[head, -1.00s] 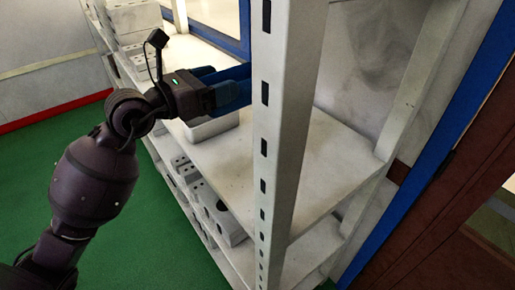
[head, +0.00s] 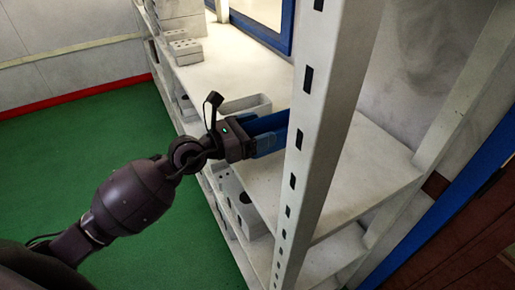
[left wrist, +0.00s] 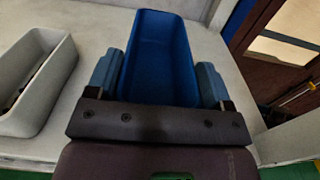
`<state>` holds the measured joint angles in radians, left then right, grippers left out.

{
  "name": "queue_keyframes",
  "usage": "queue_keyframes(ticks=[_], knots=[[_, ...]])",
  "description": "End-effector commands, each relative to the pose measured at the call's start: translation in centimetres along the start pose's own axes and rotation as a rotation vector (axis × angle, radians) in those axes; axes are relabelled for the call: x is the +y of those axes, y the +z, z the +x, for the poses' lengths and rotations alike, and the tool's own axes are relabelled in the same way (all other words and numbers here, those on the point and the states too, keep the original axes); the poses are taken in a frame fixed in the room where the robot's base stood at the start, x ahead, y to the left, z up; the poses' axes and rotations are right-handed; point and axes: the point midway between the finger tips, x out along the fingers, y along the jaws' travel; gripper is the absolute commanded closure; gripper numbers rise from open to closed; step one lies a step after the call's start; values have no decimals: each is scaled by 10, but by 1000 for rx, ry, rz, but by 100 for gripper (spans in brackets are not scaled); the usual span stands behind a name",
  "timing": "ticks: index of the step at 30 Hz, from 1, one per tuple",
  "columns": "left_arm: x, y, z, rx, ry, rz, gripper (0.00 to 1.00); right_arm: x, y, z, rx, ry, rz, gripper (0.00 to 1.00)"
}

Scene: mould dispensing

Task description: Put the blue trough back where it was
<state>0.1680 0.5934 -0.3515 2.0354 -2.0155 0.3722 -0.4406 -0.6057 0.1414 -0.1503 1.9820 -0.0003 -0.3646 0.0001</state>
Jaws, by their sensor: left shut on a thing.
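The blue trough (left wrist: 160,60) is an open, long box that fills the middle of the left wrist view. In the head view the trough (head: 268,123) shows in part at the shelf, its far end hidden behind the white shelf post. My left gripper (head: 262,142) is shut on the near end of the trough, one finger on each side; it also shows in the left wrist view (left wrist: 160,90). The trough is over the white shelf board (head: 255,178); I cannot tell whether it touches it. My right gripper is not in view.
A grey trough (left wrist: 38,80) stands on the shelf left of the blue one; it also shows in the head view (head: 246,106). The white post (head: 322,110) stands close on the right. Grey blocks (head: 183,48) stand farther back and on the lower shelf. Bare board lies right of the arm.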

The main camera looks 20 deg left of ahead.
Motion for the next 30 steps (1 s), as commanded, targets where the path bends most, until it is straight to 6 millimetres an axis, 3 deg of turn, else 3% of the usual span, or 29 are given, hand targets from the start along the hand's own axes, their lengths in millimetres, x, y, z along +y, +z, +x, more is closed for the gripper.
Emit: queue_keyframes(ticks=[5,13,29,30], knots=[[0,-12,0,0,0,1,51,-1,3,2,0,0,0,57],[0,-48,0,2,0,1,51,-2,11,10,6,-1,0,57],[0,-55,0,0,0,0,51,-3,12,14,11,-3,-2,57],[0,-54,0,0,0,0,21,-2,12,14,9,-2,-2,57]])
